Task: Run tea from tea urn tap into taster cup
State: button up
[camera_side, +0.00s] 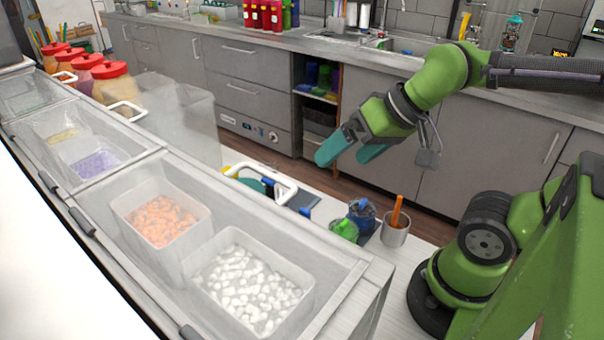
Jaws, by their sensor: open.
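My gripper (350,153) hangs open and empty, its two teal fingers pointing down and left above the floor gap behind the counter. I cannot make out a tea urn or its tap in this view. No cup here is clearly the taster cup. A metal cup (396,234) with an orange stick in it stands on the counter near my arm's base, below and right of my gripper and well apart from it.
A blue-topped container (361,212) and a green-topped one (344,231) stand left of the metal cup. A clear-walled topping case with a bin of white pieces (252,285) and one of orange pieces (160,220) fills the front left. Red-lidded jars (112,80) stand behind it.

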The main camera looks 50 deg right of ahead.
jog(key=shift+f, duration=0.1)
jog(key=shift+c, duration=1.1)
jog(key=shift+a+f, duration=0.1)
jog(key=shift+f, duration=0.2)
jog(key=shift+c, duration=1.2)
jog(key=w+m+g, duration=0.1)
jog(key=w, duration=0.2)
jog(key=w+r+m+g, duration=0.1)
jog(key=w, duration=0.3)
jog(key=w+g, duration=0.2)
jog(key=w, duration=0.1)
jog(key=shift+w+a+r+m+h, duration=0.2)
jog(key=shift+w+a+m+h, duration=0.1)
jog(key=shift+a+m, duration=0.1)
grip_shut()
jog(key=w+r+m+g+h, duration=0.1)
jog(key=w+r+m+g, duration=0.2)
jog(key=w+m, duration=0.4)
jog(key=m, duration=0.4)
jog(key=shift+w, duration=0.2)
jog(key=shift+a, duration=0.1)
